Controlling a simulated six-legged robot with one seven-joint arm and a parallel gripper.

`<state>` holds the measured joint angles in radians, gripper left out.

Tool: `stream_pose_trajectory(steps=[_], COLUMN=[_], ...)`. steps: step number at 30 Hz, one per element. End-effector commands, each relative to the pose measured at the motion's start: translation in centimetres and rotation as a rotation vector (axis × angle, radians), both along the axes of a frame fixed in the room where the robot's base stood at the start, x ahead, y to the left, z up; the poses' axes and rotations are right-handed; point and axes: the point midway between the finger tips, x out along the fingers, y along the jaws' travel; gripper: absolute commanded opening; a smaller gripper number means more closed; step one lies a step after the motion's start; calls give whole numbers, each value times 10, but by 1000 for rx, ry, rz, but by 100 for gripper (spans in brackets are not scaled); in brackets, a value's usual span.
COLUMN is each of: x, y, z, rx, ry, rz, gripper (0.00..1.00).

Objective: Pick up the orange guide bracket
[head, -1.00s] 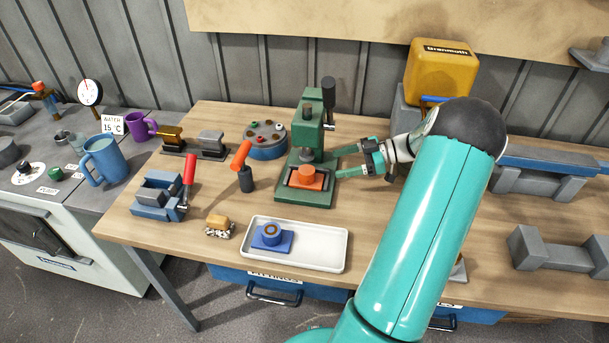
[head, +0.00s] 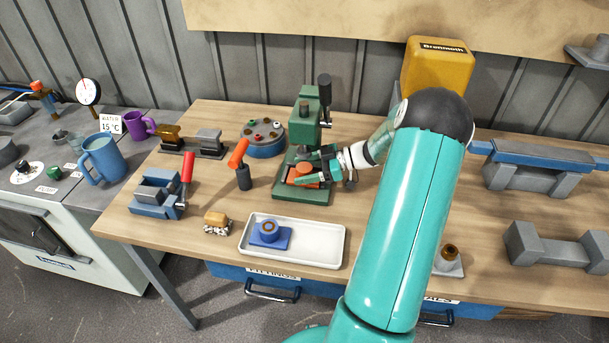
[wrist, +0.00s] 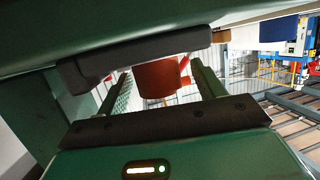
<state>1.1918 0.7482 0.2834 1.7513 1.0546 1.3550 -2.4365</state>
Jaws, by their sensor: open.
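The orange guide bracket (head: 304,171), a flat base with a round boss, sits on the bed of the green press (head: 300,193). My gripper (head: 298,167) reaches in from the right at the press, its jaws open around the boss. In the wrist view the boss (wrist: 157,78) shows dark orange between the two fingers, with space on each side. The fingers partly cover the bracket in the head view, and I cannot tell whether they touch it.
The press column and its black-handled lever (head: 325,90) stand behind my gripper. A white tray (head: 325,240) with a blue part (head: 269,236) lies in front. An orange-handled tool (head: 240,165) stands left of the press.

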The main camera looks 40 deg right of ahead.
Motion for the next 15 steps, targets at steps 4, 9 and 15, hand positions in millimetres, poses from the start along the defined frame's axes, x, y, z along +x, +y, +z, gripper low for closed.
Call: stream_pose_trajectory(steps=[4,9,15], x=[0,0,0], y=[0,0,0], z=[0,0,1], rx=[0,-1,-1], ry=[0,-1,-1], rz=[0,0,1], gripper=[51,17,5])
